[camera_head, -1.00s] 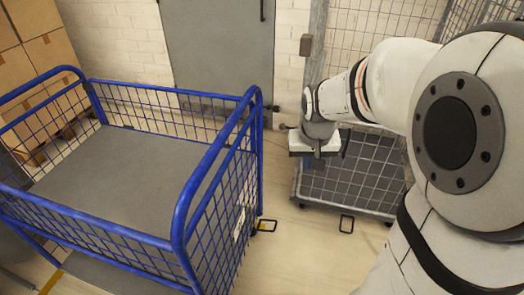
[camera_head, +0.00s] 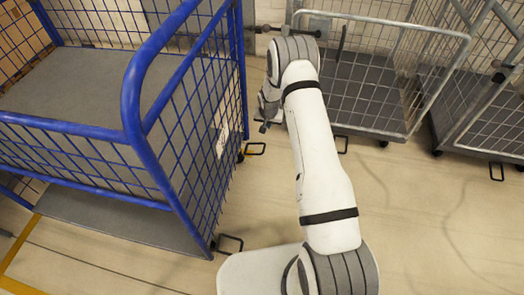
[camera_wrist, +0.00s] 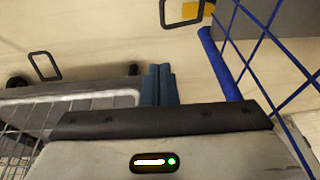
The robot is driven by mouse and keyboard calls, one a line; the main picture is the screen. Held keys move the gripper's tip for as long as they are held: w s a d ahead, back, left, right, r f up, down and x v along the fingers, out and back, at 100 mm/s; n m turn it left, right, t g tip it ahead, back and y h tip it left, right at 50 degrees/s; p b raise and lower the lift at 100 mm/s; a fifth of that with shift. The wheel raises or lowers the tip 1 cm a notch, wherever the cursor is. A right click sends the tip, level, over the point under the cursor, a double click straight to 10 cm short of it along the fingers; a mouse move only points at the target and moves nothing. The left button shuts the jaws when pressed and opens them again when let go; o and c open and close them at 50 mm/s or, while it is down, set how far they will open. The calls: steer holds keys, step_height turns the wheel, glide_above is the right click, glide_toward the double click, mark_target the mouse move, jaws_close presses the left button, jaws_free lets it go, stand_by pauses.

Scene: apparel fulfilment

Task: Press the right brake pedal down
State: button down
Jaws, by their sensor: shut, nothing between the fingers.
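The blue mesh cart (camera_head: 133,90) has two black wire-loop pedals low on its right side. The far pedal (camera_head: 255,154) sticks out beside a caster with a yellow part, and the near pedal (camera_head: 242,244) is by the front corner. I cannot tell which one the task calls right. My gripper (camera_head: 264,127) is shut and empty, between the blue cart and the grey cart, above and apart from the far pedal. The wrist view shows its teal fingers (camera_wrist: 158,85) together, with a black loop pedal (camera_wrist: 180,26) beyond them at the top edge. Both pedals' pressed state is unclear.
A grey mesh cart (camera_head: 375,122) stands right of my gripper, with its own loop pedal (camera_head: 343,150). Another grey cart (camera_head: 490,150) stands at far right. The blue cart's mesh wall is close on the left. The floor (camera_head: 430,220) in front is clear.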

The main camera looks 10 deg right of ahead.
steer(key=x, duration=0.2)
steer(key=s+x, duration=0.1)
steer(key=x, duration=0.1)
steer(key=shift+a+f, duration=0.1)
steer(key=shift+f, duration=0.1)
steer(key=shift+f, duration=0.1)
steer(key=b+x, duration=0.2)
steer(key=x, duration=0.2)
steer(key=b+x, duration=0.1)
steer(key=x, duration=0.4)
steer(key=b+x, duration=0.2)
steer(key=x, duration=0.2)
steer(key=shift+s+a+f+b, duration=0.3)
steer(key=shift+s+a+f, duration=0.05)
steer(key=shift+a+f, duration=0.1)
